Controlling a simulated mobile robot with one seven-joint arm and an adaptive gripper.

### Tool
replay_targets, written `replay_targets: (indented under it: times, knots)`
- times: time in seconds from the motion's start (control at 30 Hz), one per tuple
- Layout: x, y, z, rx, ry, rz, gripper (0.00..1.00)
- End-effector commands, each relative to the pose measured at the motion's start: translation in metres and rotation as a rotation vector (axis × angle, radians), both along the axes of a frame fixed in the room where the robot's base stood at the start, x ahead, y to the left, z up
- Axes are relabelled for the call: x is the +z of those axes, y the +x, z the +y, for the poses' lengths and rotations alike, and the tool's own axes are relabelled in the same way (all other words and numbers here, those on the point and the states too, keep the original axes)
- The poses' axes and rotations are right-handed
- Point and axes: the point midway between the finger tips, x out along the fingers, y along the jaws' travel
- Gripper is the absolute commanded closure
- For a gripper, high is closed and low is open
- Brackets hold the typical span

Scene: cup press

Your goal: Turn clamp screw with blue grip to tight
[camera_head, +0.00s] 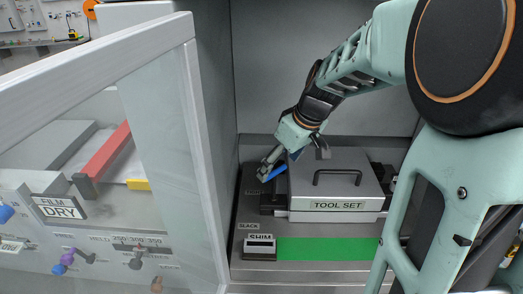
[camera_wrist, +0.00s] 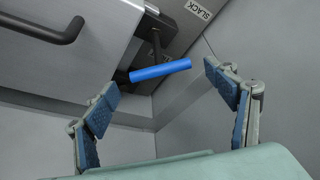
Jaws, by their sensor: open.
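The clamp screw's blue grip (camera_head: 277,173) is a short bar beside the left side of the tool set box, next to a dark clamp block (camera_head: 270,202). In the wrist view, the blue grip (camera_wrist: 160,70) lies across the gap between the fingertips, joined to a dark screw rod (camera_wrist: 156,42). My gripper (camera_head: 268,168) is at the grip in the head view and partly hides the clamp. In the wrist view my gripper (camera_wrist: 160,78) is open, with one blue-padded finger on either side. I cannot tell whether either finger touches the grip.
The grey box labelled TOOL SET (camera_head: 337,205) has a dark handle (camera_head: 337,173) on its lid. A SLACK label (camera_head: 248,226), a SHIM block (camera_head: 260,247) and a green strip (camera_head: 328,249) lie in front. Cabinet walls enclose the back; a framed clear door (camera_head: 205,150) stands left.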

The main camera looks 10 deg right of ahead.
Motion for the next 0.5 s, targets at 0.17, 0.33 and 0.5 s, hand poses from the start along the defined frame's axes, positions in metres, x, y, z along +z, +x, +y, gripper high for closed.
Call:
replay_targets:
  times: [0.17,0.33,0.5]
  knots:
    - [-0.028,0.009,0.007,0.002,0.002,0.004,0.22]
    - [-0.040,0.014,0.010,-0.001,0.001,0.001,0.22]
    - [-0.043,0.015,0.010,-0.001,0.001,-0.001,0.22]
